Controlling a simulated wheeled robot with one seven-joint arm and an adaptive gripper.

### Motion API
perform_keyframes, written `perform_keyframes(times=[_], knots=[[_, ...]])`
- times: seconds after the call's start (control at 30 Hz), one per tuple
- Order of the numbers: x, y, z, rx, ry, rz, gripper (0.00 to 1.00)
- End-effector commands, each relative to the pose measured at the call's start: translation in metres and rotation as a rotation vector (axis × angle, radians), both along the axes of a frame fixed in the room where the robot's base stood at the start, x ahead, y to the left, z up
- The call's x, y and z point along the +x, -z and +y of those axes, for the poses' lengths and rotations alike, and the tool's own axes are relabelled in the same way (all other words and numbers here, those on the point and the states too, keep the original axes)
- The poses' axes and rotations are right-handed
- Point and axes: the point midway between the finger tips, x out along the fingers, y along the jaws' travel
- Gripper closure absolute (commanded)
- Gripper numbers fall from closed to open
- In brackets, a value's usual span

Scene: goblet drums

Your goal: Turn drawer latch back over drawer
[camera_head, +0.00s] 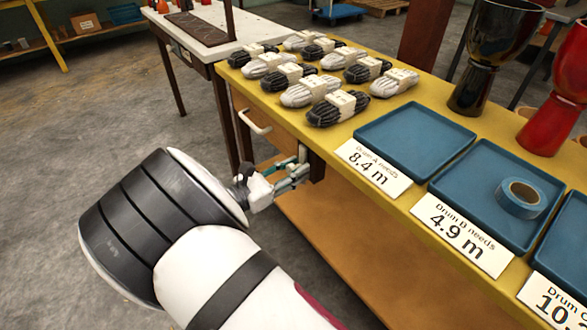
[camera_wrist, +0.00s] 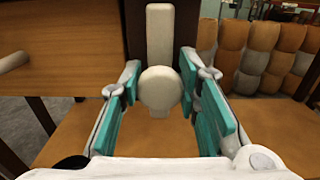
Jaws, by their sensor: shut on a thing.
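The drawer latch (camera_wrist: 160,35) is a pale bar with a round knob at its lower end. In the wrist view it stands upright against a dark post, beside the wooden drawer front (camera_wrist: 75,60) and not across it. My gripper (camera_wrist: 160,88) has its teal fingers on either side of the round knob and is shut on the latch. In the head view my gripper (camera_head: 292,174) is at the table's front side, below and right of the pale drawer handle (camera_head: 254,123); the latch is mostly hidden there by my fingers.
The yellow table (camera_head: 385,118) holds several black and white bundles (camera_head: 338,107), blue trays (camera_head: 415,140), a tape roll (camera_head: 518,197) and goblet drums (camera_head: 487,55). A wooden lower shelf (camera_head: 335,235) lies under my gripper. Open floor (camera_head: 70,130) is at left.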

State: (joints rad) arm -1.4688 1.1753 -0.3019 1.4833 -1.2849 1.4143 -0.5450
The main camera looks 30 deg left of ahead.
Motion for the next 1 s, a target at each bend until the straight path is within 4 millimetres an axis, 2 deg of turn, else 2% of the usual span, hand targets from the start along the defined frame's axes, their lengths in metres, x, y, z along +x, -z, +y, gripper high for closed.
perform_keyframes(times=[0.37,1.0], knots=[[-0.0003,0.0006,-0.0004,0.091,0.0,-0.038,0.98],[-0.0019,0.0029,-0.0019,0.618,0.0,-0.253,0.98]])
